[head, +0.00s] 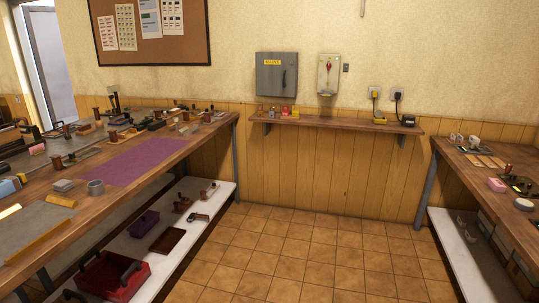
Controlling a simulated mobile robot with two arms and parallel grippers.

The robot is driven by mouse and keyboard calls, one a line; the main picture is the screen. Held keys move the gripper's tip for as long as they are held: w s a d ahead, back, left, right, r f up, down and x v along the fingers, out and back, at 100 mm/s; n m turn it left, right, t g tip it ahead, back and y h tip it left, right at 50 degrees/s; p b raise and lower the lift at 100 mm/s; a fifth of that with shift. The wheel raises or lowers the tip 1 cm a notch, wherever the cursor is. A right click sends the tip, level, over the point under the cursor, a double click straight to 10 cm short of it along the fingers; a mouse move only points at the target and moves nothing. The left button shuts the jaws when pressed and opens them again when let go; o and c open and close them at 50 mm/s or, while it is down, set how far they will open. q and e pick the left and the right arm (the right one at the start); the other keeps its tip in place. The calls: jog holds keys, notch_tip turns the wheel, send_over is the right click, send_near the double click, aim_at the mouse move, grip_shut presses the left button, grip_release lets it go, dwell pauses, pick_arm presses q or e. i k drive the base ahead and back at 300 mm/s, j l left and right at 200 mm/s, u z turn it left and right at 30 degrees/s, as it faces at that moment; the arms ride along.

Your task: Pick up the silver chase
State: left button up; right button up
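I cannot pick out the silver chase with certainty. Many small metal and wooden pieces crowd the long bench (160,182) on the left, too small to tell apart. A flat grey plate (40,232) with yellowish wooden bars lies at the near end of that bench. A small grey block (63,185) and a grey cup-like piece (96,187) lie beyond it. Neither of my grippers is in view.
A purple mat (130,160) on the left bench is mostly bare. A red crate (112,276) and a purple tray (143,223) stand on the low shelf beneath. A wall shelf (340,124) is ahead and another bench (480,172) right. The tiled floor (300,250) between is clear.

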aim_at(209, 120)
jog(key=i+j+z, duration=0.2)
jog(key=i, duration=2.25)
jog(key=i+j+u, duration=0.15)
jog(key=i+u, duration=0.25)
jog(key=i, duration=0.15)
jog(key=i+u, duration=0.35)
jog(key=i, duration=0.2)
jog(key=i+l+u, duration=0.15)
jog(key=i+u, duration=0.25)
jog(key=i, duration=0.15)
jog(key=i+l+u, duration=0.35)
jog(key=i, duration=0.2)
